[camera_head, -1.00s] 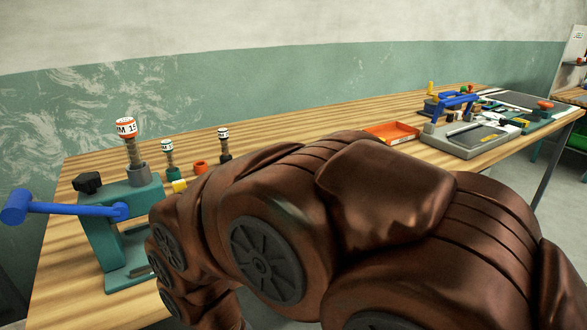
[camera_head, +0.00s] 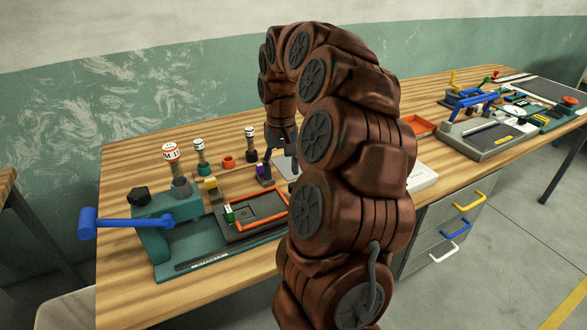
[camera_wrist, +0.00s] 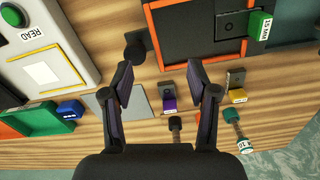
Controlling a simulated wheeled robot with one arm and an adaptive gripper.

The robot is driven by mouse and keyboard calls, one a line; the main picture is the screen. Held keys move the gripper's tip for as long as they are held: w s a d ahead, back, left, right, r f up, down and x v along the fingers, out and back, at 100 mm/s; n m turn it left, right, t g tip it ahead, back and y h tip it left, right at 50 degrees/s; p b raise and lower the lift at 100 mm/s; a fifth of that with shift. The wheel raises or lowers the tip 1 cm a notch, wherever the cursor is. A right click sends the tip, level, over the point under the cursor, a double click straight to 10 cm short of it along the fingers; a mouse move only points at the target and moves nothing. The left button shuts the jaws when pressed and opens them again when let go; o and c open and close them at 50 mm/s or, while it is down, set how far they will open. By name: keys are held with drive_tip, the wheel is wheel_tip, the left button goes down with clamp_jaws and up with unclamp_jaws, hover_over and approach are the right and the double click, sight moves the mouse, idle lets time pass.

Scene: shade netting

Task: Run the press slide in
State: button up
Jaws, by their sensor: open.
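The teal press (camera_head: 165,235) with a blue lever (camera_head: 88,222) stands at the left of the bench in the head view. Its dark slide (camera_head: 262,222) with an orange-edged frame lies to the right of the press body, partly behind my arm. In the wrist view the slide (camera_wrist: 185,45) is at the upper right, with a green 15 MM block (camera_wrist: 259,26) on it. A black knob (camera_wrist: 136,50) stands at the slide's left side. My gripper (camera_wrist: 160,80) is open and empty above the bench, with the knob beyond its left finger.
A purple block (camera_wrist: 169,103) and a yellow block (camera_wrist: 238,96) sit close to the slide. An orange tray (camera_head: 417,125) and other fixtures stand farther right.

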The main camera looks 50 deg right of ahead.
sight(294, 184)
drive_tip(key=d, duration=0.2)
drive_tip(key=d+r, duration=0.1)
drive_tip(key=shift+s+d+m+p, duration=0.1)
drive_tip(key=shift+d+m+p, duration=0.2)
drive_tip(key=shift+d+m, duration=0.1)
drive_tip(key=shift+d+f, duration=0.15)
drive_tip(key=shift+d, duration=0.05)
drive_tip(key=shift+f+p, duration=0.95)
drive_tip(key=shift+f, duration=2.85)
drive_tip(key=shift+c, duration=0.4)
clamp_jaws()
